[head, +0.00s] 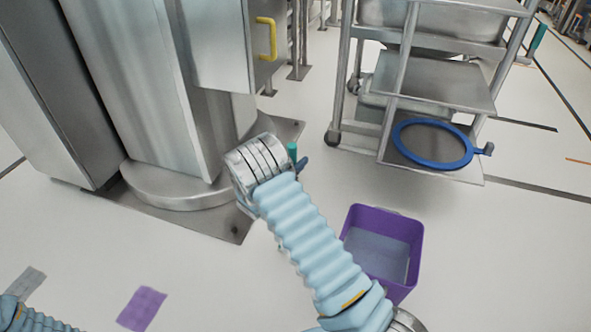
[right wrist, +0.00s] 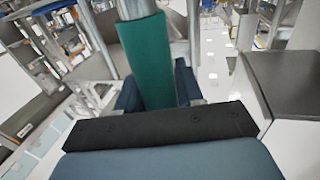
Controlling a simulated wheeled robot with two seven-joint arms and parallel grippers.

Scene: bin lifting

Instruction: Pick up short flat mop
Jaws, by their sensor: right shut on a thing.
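My right gripper (head: 297,160) is shut on the teal handle of the mop (head: 292,151). In the head view only the handle's top end shows beside the gripper; my wrist hides most of the rest. In the right wrist view the flat teal handle (right wrist: 146,62) stands up between the dark blue fingers of the gripper (right wrist: 158,92). The mop's head cannot be made out in either view. My left gripper is not in view; only a bit of its sleeved arm shows at the bottom left of the head view.
A purple bin (head: 416,262) stands on the floor right of my right arm. A metal cart (head: 435,85) with a blue ring (head: 432,164) stands behind it. A steel machine column (head: 140,90) on a floor plate is at the left. Purple (head: 142,308) and grey (head: 26,284) patches lie front left.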

